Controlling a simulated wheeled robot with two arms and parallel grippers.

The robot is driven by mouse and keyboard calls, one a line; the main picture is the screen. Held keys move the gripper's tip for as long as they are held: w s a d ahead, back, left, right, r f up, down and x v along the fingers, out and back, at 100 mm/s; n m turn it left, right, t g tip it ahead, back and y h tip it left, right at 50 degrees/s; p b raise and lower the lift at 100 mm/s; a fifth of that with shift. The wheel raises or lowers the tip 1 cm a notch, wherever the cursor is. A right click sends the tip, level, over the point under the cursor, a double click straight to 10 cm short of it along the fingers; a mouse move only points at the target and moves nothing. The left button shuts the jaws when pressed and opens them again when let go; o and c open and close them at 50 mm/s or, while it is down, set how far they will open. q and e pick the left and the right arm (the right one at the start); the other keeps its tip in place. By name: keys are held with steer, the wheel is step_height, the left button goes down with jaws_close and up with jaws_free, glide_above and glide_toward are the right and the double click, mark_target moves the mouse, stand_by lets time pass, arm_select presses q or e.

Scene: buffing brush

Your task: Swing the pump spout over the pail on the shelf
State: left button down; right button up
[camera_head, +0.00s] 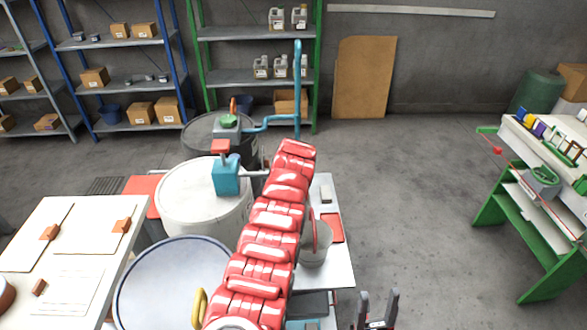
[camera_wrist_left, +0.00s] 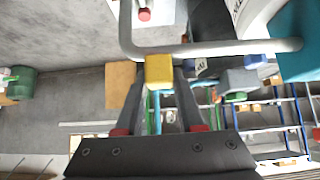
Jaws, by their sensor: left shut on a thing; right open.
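The pump, a teal block with a red top (camera_head: 227,172), stands on a white drum (camera_head: 192,205). Its grey spout (camera_head: 257,173) runs right and disappears behind my red left arm. In the left wrist view the spout (camera_wrist_left: 215,47) leaves the teal pump body (camera_wrist_left: 299,42) and bends at its far end. My left gripper (camera_wrist_left: 160,88) is shut on a yellow grip (camera_wrist_left: 158,69) at the spout; the head view hides this gripper. A grey pail (camera_head: 313,257) stands on a white shelf (camera_head: 339,268), right of my left arm and partly hidden. My right gripper (camera_head: 378,308) is open and empty.
A dark drum (camera_head: 240,148) with a blue pipe (camera_head: 297,95) stands behind the pump. A white-topped table (camera_head: 75,222) is at left, a large pale round vessel (camera_head: 175,285) in front. A green-framed bench (camera_head: 500,205) is at right. The floor between shelf and bench is clear.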

arm_select(q)
steer(key=shift+w+r, duration=0.1)
steer(key=shift+r, duration=0.05)
stand_by(0.4)
steer(key=c, duration=0.8)
jaws_free()
steer(key=shift+c, duration=0.2)
steer(key=o, duration=0.3)
steer(key=shift+w+f, duration=0.15)
steer(key=shift+f, duration=0.05)
steer(key=shift+r, duration=0.1)
